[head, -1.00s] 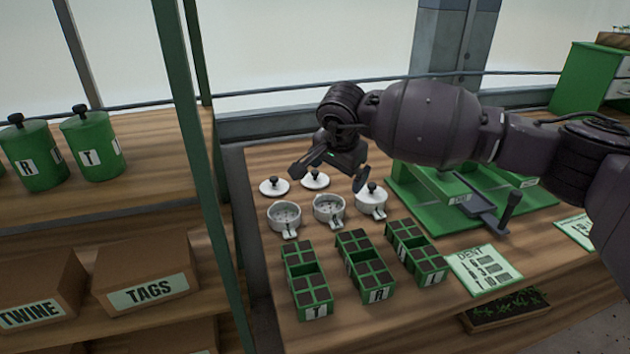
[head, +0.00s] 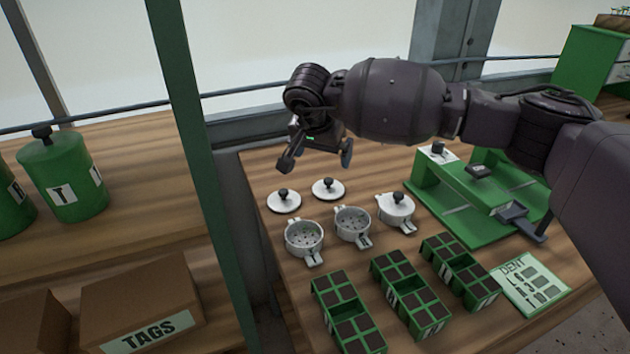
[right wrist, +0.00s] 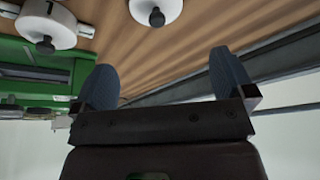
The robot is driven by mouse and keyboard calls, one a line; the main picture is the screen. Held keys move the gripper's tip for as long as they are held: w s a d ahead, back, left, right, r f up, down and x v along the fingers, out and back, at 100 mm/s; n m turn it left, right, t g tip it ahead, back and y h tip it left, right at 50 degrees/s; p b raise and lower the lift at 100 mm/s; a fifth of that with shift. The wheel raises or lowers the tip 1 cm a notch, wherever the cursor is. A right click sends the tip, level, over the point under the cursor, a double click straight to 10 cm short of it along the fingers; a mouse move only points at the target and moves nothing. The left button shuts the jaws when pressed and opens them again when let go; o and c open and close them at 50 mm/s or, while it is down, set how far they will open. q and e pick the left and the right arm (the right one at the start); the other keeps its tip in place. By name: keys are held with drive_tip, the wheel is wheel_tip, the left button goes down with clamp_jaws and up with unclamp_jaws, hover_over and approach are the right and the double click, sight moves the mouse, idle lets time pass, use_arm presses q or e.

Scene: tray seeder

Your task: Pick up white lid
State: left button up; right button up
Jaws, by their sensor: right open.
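Two loose white lids with black knobs lie on the wooden bench: the left lid (head: 284,203) and the right lid (head: 328,190). A third white lid (head: 397,205) sits on the rightmost white pot (head: 398,222). My right gripper (head: 316,161) is open and empty, in the air above and behind the loose lids, touching none. In the right wrist view its fingers (right wrist: 165,82) are spread with nothing between them. One loose lid (right wrist: 150,9) and the lidded pot (right wrist: 48,24) show at the top there. My left gripper is out of view.
Two open pots with holed bottoms, the left (head: 304,238) and middle (head: 352,224), stand before the lids. Green seed trays (head: 411,298) line the front. A green seeder (head: 463,220) stands right. A green post (head: 196,150) and shelf with canisters (head: 63,178) are left.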

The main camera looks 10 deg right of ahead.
sight(329, 180)
drive_tip(key=b+x, duration=0.1)
drive_tip(key=x, duration=0.4)
drive_tip(key=shift+f, duration=0.25)
drive_tip(key=shift+w+d+f, duration=0.2)
drive_tip(key=shift+f, duration=0.4)
drive_tip(key=b+x, duration=0.1)
drive_tip(key=x, duration=0.3)
drive_tip(key=shift+s+d+f, duration=0.1)
drive_tip(key=shift+s, duration=0.05)
drive_tip(key=shift+c, duration=0.3)
drive_tip(key=c, duration=0.7)
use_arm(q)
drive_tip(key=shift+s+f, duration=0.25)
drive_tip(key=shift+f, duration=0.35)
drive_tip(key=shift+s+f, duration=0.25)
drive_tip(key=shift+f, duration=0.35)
